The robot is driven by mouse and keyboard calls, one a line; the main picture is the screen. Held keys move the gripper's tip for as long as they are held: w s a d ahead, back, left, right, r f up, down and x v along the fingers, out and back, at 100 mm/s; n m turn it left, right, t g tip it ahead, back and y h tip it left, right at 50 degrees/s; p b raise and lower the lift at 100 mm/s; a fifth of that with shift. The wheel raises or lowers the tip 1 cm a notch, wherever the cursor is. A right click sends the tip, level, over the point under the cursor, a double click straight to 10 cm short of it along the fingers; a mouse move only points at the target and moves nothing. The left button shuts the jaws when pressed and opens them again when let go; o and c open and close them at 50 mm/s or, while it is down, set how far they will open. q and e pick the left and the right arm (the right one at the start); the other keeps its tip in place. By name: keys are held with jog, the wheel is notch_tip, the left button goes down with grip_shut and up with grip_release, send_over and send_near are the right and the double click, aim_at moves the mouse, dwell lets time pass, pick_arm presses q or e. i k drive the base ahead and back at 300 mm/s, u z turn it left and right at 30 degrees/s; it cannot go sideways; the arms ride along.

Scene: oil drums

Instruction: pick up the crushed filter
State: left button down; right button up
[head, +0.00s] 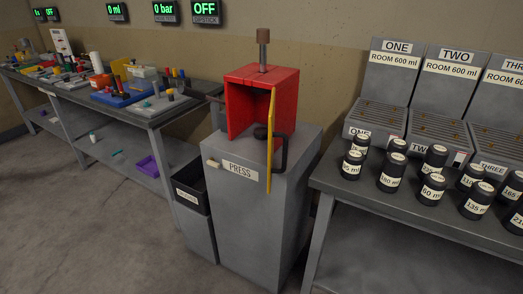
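The press (262,215) is a grey cabinet labelled PRESS in the middle of the head view. On top of it stands a red box (238,108) with an open front and a brown-topped rod (263,47) rising from its roof. Its yellow door (271,150) stands open, seen nearly edge-on, with a dark bent handle. I cannot make out a crushed filter; the door hides part of the box's inside. A small dark round shape (260,132) shows beside the door, and I cannot tell what it is. Neither of my grippers is in view.
A black labelled bin (188,187) stands left of the press. A long bench (150,117) with tools and coloured parts runs along the left wall. On the right, a table (375,195) holds several black labelled jars and grey racks marked ONE, TWO, THREE. Floor at front left is clear.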

aim_at(260, 133)
jog(key=z, duration=0.15)
jog(key=k, duration=0.45)
jog(key=u, duration=1.45)
jog(key=i, duration=1.7)
jog(key=z, duration=0.8)
jog(key=i, duration=1.15)
jog(key=z, duration=1.05)
